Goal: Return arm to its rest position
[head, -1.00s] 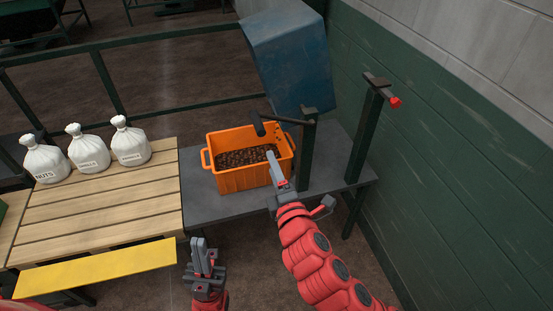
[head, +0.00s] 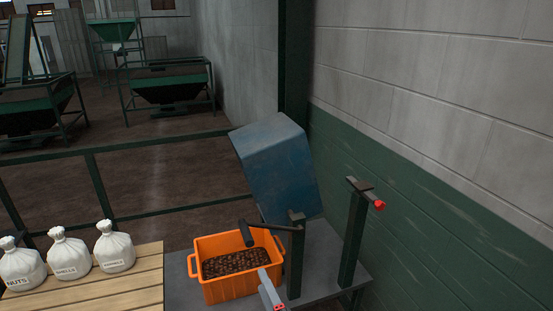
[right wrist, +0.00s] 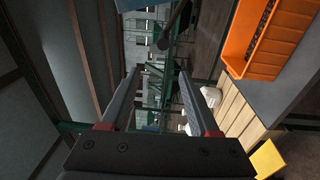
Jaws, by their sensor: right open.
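My right gripper (head: 265,275) shows at the bottom of the head view, in front of the right part of an orange crate (head: 225,291). In the right wrist view its two fingers (right wrist: 160,80) stand apart with nothing between them. Most of my right arm is below the head view's lower edge. My left gripper and arm are not in view.
The crate, with brown contents (head: 235,263), stands on a grey table (head: 325,257). A post with a black handle (head: 247,234), a red-tipped post (head: 354,235) and a tilted blue bin (head: 280,165) are close by. White sacks (head: 115,250) stand on a pallet (head: 130,283) at left.

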